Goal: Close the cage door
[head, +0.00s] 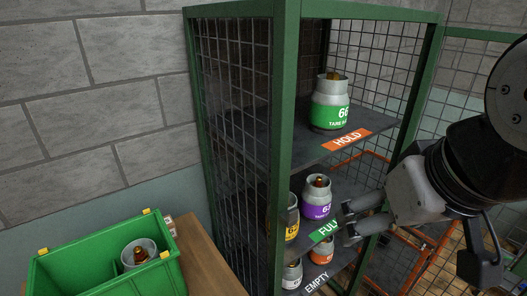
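The cage (281,110) has a green frame with wire mesh sides, and its front is open. A green-framed mesh panel (480,34) at the right edge looks like the cage door swung open; my arm covers part of it, and its hinge and latch are not clear. My gripper (346,222) points left, near the front of the middle shelf by the FULL label. Its two fingers are apart with nothing visible between them. I cannot tell whether it touches the cage.
Inside, shelves labelled HOLD (347,139), FULL (326,231) and EMPTY (317,282) carry several small gas cylinders. A green bin (75,270) with a cylinder stands on a wooden table (198,262) at lower left. Orange tubing (412,236) shows at lower right.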

